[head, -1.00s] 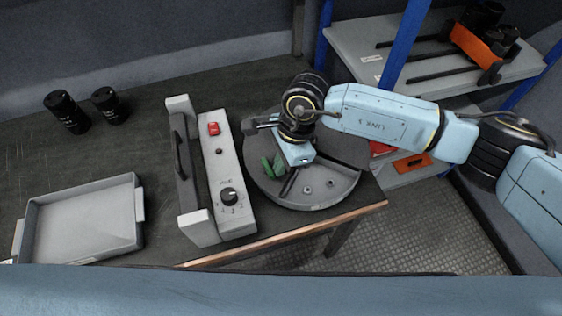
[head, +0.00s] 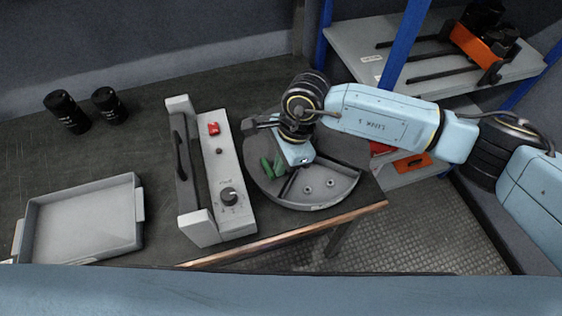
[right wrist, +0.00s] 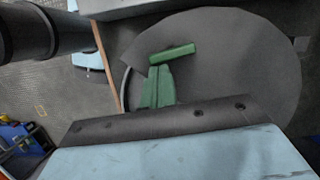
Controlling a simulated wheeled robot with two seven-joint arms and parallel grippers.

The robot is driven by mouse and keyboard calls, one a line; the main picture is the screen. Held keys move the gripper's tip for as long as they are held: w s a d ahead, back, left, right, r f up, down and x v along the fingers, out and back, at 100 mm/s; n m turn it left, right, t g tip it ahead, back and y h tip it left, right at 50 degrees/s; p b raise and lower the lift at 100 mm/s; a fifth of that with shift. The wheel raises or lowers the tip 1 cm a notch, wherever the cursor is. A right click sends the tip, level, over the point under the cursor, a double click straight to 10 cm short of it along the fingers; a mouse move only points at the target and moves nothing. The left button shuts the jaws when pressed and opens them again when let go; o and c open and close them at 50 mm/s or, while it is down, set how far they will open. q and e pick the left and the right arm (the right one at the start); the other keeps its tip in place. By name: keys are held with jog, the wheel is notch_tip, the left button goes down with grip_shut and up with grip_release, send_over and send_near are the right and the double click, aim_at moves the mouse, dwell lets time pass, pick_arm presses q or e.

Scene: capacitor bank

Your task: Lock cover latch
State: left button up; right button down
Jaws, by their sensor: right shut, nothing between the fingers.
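A round grey drum (head: 348,150) with a flat top stands at the table's right end; a lower sector at its front shows round fittings. My right gripper (head: 279,166) is low over the drum's left part. Its green fingers are together and empty; they also show in the right wrist view (right wrist: 158,88). A short green bar (head: 267,168) lies just beyond the fingertips, crosswise to them in the right wrist view (right wrist: 173,53). It may be the cover latch; I cannot tell whether the fingers touch it. My left gripper is out of view.
A grey control box (head: 232,185) with a red switch (head: 213,128), a knob (head: 229,196) and a black handle stands left of the drum. An empty grey tray (head: 138,205) and two black cylinders are farther left. A shelf (head: 375,65) stands at the right.

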jog(key=shift+w+a+f+b, duration=0.1)
jog(key=shift+w+a+b, duration=0.3)
jog(key=shift+b, duration=0.25)
jog(key=shift+w, duration=0.2)
jog(key=shift+d+r, duration=0.1)
jog(key=shift+r, duration=0.5)
jog(key=p+v, duration=0.4)
jog(key=v, duration=0.3)
jog(key=shift+r, duration=0.1)
